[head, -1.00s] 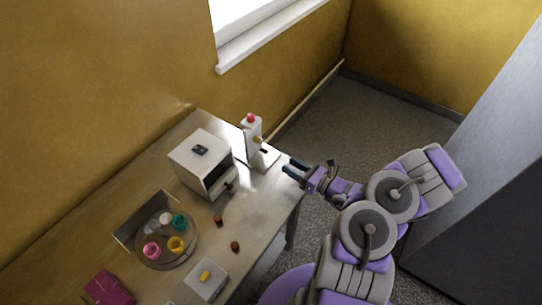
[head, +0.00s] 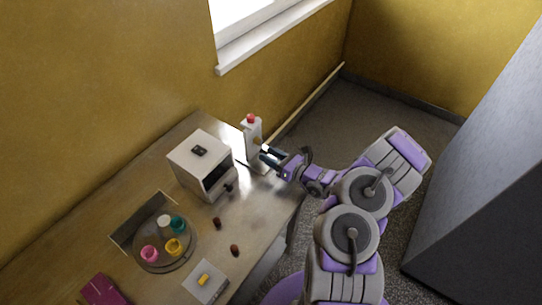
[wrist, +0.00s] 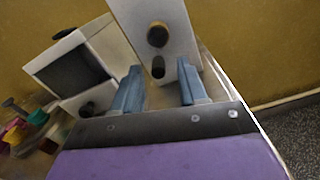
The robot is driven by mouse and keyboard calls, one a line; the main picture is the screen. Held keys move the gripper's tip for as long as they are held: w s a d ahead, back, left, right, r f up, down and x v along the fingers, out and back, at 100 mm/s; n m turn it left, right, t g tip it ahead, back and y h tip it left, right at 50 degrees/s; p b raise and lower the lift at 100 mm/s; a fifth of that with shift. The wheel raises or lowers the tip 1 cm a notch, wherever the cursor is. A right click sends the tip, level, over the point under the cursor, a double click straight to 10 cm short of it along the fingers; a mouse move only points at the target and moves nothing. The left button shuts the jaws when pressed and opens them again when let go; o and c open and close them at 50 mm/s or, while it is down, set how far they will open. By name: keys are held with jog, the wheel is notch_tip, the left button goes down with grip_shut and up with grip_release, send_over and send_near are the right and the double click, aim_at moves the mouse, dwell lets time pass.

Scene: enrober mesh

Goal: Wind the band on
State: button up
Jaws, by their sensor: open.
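The tall white unit (head: 250,131) with a red button (head: 250,118) on top stands at the far end of the table. In the wrist view its white face (wrist: 129,18) carries a round dark knob (wrist: 157,34) with a dark slot (wrist: 158,68) below it. My gripper (head: 266,155) is at this unit's face, with its fingers pointing at it. In the wrist view my gripper (wrist: 161,72) is open, one blue-grey finger on each side of the slot, below the knob. Nothing is between the fingers. I cannot tell whether the fingertips touch the face. No separate band can be made out.
A white box (head: 190,177) with a dark opening and knob stands left of the unit. Nearer are a round tray (head: 147,264) with several coloured cups, two small brown pieces, a white block (head: 211,293) with a yellow top and a magenta item (head: 103,290). Free floor lies right.

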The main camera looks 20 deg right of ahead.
aim_at(259, 143)
grip_shut()
jog(key=shift+r+m+p, duration=0.1)
jog(key=shift+m+p, duration=0.25)
jog(key=shift+m, duration=0.15)
dwell(0.6)
